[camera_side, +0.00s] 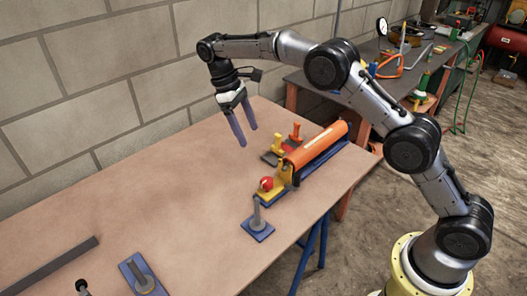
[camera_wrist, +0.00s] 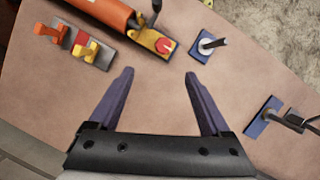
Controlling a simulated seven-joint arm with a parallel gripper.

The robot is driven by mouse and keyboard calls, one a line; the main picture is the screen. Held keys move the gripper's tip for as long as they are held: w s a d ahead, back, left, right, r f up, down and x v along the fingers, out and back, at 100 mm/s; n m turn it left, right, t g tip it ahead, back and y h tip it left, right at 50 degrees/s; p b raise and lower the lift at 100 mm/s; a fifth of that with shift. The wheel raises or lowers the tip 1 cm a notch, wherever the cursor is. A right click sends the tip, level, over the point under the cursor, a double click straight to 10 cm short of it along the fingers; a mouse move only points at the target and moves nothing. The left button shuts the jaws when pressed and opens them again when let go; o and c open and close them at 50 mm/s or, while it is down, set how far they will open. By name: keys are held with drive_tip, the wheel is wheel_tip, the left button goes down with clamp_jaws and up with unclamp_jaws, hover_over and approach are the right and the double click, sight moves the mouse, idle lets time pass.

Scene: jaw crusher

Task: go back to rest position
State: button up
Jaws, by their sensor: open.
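My gripper (camera_side: 245,126) hangs from my arm above the table, to the left of the orange machine, with its two blue-grey fingers pointing down and spread apart. In the wrist view my gripper (camera_wrist: 160,85) is open, with only bare tabletop between its fingers. The jaw crusher, an orange cylinder on a blue base (camera_side: 316,145), lies on the table; its orange end also shows in the wrist view (camera_wrist: 105,10). A red button on a yellow block (camera_side: 266,184) sits at its near end. The gripper touches nothing that I can see.
Yellow and orange handles (camera_side: 278,143) stand on a grey plate beside the machine. A blue plate with a grey post (camera_side: 257,228) is in front. Another blue plate (camera_side: 140,276) and a dark bar (camera_side: 50,266) lie at the near left. The table's middle left is clear. A block wall (camera_side: 90,80) stands behind.

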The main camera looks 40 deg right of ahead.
drive_tip(key=s+d+r+t, duration=0.1)
drive_tip(key=s+r, duration=0.2)
drive_tip(key=r, duration=0.5)
drive_tip(key=s+d+r+t, duration=0.1)
drive_tip(key=s+d+r, duration=0.1)
drive_tip(key=s+r, duration=0.35)
drive_tip(key=s+d+r+m+t+y, duration=0.1)
drive_tip(key=s+d+r+m+t, duration=0.15)
drive_tip(key=s+r, duration=0.6)
drive_tip(key=s+f+m+t, duration=0.1)
drive_tip(key=s+f+t, duration=0.15)
drive_tip(key=s, duration=0.65)
drive_tip(key=s+f+t, duration=0.1)
drive_tip(key=s+f, duration=0.3)
drive_tip(key=s, duration=0.4)
drive_tip(key=shift+m+t+y, duration=0.4)
drive_tip(key=shift+m+t, duration=0.1)
drive_tip(key=shift+m, duration=0.25)
drive_tip(key=f, duration=0.1)
drive_tip(key=s+f, duration=0.1)
drive_tip(key=f, duration=0.3)
drive_tip(key=shift+s+a+f, duration=0.25)
drive_tip(key=shift+s, duration=0.1)
